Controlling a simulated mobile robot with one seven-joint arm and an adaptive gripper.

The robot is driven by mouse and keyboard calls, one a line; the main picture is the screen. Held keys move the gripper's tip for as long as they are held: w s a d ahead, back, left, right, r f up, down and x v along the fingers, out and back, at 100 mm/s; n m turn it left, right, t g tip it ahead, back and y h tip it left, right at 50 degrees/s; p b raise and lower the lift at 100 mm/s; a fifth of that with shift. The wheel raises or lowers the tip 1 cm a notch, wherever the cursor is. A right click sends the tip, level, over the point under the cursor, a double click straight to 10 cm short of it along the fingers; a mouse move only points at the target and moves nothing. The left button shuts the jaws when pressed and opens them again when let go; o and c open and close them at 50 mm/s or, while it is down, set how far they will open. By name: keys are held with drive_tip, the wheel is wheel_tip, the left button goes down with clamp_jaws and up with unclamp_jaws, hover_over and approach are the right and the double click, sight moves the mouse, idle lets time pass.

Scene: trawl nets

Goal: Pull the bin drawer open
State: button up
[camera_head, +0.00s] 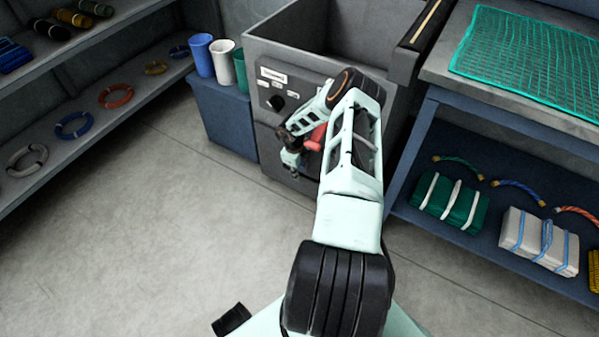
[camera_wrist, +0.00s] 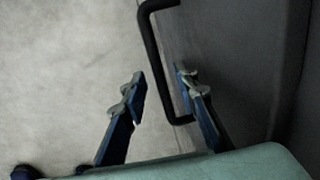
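The bin drawer's grey front (camera_wrist: 235,50) fills the right of the wrist view, with a black bar handle (camera_wrist: 153,60) standing out from it. My gripper (camera_wrist: 160,76) is open, with one blue-and-grey finger on each side of the handle bar. The bar lies between the fingers, and I see a gap on the left finger's side. Whether the right finger touches the bar is unclear. In the head view, the drawer front (camera_head: 268,146) is low on the grey cabinet, and my wrist and arm cover much of it. The handle cannot be made out there.
The grey cabinet (camera_head: 290,48) has a labelled panel with a black knob. A blue stand (camera_head: 222,112) with several cups is to its left. A blue bench (camera_head: 490,112) with a green net (camera_head: 525,52) is to its right. The floor (camera_head: 150,235) in front is clear.

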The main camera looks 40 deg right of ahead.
clamp_jaws()
idle(0.4)
